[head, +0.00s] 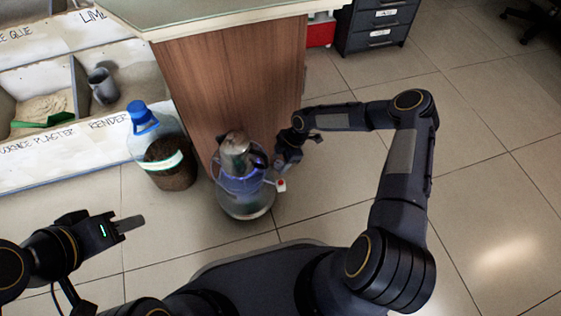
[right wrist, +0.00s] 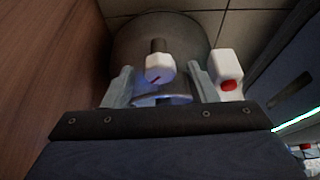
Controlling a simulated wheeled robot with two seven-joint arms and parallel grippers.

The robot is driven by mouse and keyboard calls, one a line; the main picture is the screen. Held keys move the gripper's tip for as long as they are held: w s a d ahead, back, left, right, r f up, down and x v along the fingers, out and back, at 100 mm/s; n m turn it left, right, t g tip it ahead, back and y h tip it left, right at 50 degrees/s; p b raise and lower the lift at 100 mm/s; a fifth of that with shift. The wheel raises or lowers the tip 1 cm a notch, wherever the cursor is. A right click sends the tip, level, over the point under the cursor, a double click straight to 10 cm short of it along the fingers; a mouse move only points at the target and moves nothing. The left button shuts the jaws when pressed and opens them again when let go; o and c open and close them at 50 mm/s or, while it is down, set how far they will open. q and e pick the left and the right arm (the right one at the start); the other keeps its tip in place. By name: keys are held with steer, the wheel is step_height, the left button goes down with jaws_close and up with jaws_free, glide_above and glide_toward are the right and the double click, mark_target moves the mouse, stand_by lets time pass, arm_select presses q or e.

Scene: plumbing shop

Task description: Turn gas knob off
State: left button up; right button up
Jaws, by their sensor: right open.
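A gas burner on a squat grey cylinder (head: 247,205) stands on the floor against the wooden counter, with a metal kettle (head: 236,155) on top. A blue glow shows under the kettle. In the right wrist view the white gas knob (right wrist: 158,68), with a red mark, sits between the two fingers of my right gripper (right wrist: 161,92). The fingers are apart, with gaps visible on both sides of the knob. In the head view my right gripper (head: 288,160) is at the burner's right side; the knob is hard to make out there. My left gripper (head: 130,223) is away at the left; its finger opening is unclear.
A white block with a red button (right wrist: 228,75) sits just right of the right finger; it also shows in the head view (head: 281,185). A blue-capped jug (head: 165,155) stands left of the burner. The wooden counter (head: 235,75) is close behind. Floor at right is clear.

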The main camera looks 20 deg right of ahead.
steer(key=shift+c, duration=0.2)
steer(key=c, duration=0.9)
steer(key=shift+m, duration=0.3)
steer(key=shift+m+t, duration=0.4)
steer(key=shift+m, duration=0.5)
steer(key=shift+s+a+m+t, duration=0.15)
steer(key=shift+m+t, duration=0.35)
steer(key=shift+m, duration=0.7)
steer(key=m+t+h+b, duration=0.1)
steer(key=m, duration=0.3)
steer(key=shift+b, duration=0.3)
steer(key=shift+m, duration=0.3)
